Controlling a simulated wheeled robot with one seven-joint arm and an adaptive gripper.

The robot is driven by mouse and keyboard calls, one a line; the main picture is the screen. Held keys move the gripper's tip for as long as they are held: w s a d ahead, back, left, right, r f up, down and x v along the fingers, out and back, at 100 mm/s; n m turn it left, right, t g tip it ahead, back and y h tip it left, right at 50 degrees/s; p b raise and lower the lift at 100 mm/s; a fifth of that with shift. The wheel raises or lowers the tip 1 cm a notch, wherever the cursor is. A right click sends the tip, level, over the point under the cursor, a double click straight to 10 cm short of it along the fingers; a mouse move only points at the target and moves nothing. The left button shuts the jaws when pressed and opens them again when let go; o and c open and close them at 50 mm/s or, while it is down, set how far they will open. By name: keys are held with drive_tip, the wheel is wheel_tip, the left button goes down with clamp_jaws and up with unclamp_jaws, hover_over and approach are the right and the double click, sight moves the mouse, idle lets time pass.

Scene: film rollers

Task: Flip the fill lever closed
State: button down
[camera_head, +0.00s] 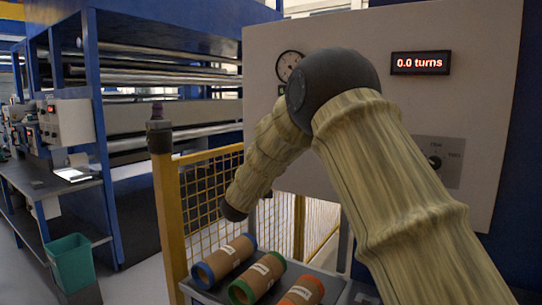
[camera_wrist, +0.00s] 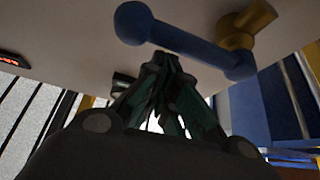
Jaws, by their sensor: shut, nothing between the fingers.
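The fill lever (camera_wrist: 185,40) shows in the wrist view as a blue bar with a round knob at its left end. Its right end meets a brass fitting (camera_wrist: 247,24) on the panel. My gripper (camera_wrist: 163,60) is shut and empty, its dark fingers pointing up at the middle of the bar. The fingertips are close below the bar in the picture; I cannot tell whether they touch it. In the head view, my arm crosses the panel, and neither the lever nor my gripper can be made out.
The grey panel (camera_head: 462,110) carries a display (camera_head: 420,63) reading "0.0 turns", a gauge (camera_head: 289,66) and a selector knob (camera_head: 434,161). Below, several cardboard rolls (camera_head: 223,259) lie on a shelf. A yellow mesh fence (camera_head: 206,190) and blue roller machine stand left.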

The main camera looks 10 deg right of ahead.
drive_tip(key=s+a+f, duration=0.1)
drive_tip(key=s+a, duration=0.5)
drive_tip(key=shift+s+a+f+b, duration=0.25)
drive_tip(key=shift+a+f+b, duration=0.05)
drive_tip(key=shift+a, duration=0.1)
drive_tip(key=shift+a, duration=0.1)
